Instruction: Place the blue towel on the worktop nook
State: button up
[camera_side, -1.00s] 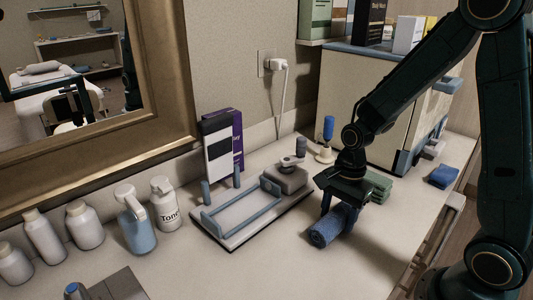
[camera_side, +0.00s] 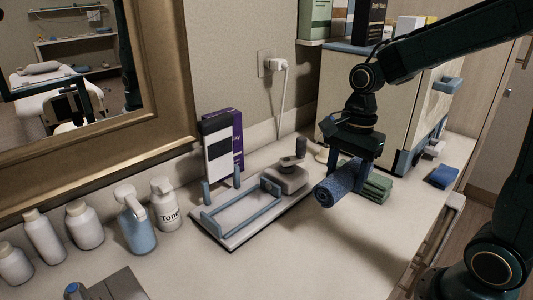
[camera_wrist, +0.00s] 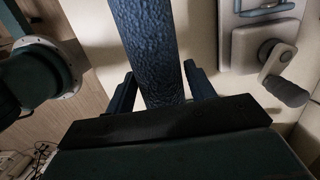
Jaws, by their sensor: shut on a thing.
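The blue towel (camera_side: 341,188) is a rolled, textured bundle. My gripper (camera_side: 352,170) is shut on it and holds it above the worktop (camera_side: 330,262), with a shadow below. In the wrist view the towel (camera_wrist: 150,50) runs lengthwise between the two blue fingers of my gripper (camera_wrist: 160,92). I cannot tell which part of the worktop is the nook.
A tray with blue rails (camera_side: 243,214) and a grey knobbed device (camera_side: 289,178) stand left of the towel. Bottles (camera_side: 135,222) line the left side. A cabinet (camera_side: 385,100) stands behind my gripper. A folded blue cloth (camera_side: 442,177) lies at right.

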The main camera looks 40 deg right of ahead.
aim_at(346, 166)
notch_tip(346, 166, up, 8)
jog(key=shift+r, duration=0.1)
jog(key=shift+w, duration=0.15)
dwell(0.7)
jog(key=w+d+f+n+g+h, duration=0.1)
jog(key=w+d+f+n, duration=0.2)
jog(key=w+d+n, duration=0.55)
jog(key=w+d+f+n, duration=0.2)
jog(key=w+d+n, duration=0.3)
jog(key=w, duration=0.7)
jog(key=w+f+n, duration=0.4)
jog(key=f, duration=0.2)
jog(key=shift+f, duration=0.4)
jog(key=shift+w+f+n, duration=0.1)
jog(key=shift+f+n, duration=0.05)
jog(key=shift+n, duration=0.1)
jog(key=shift+f, duration=3.85)
jog(key=shift+f, duration=0.1)
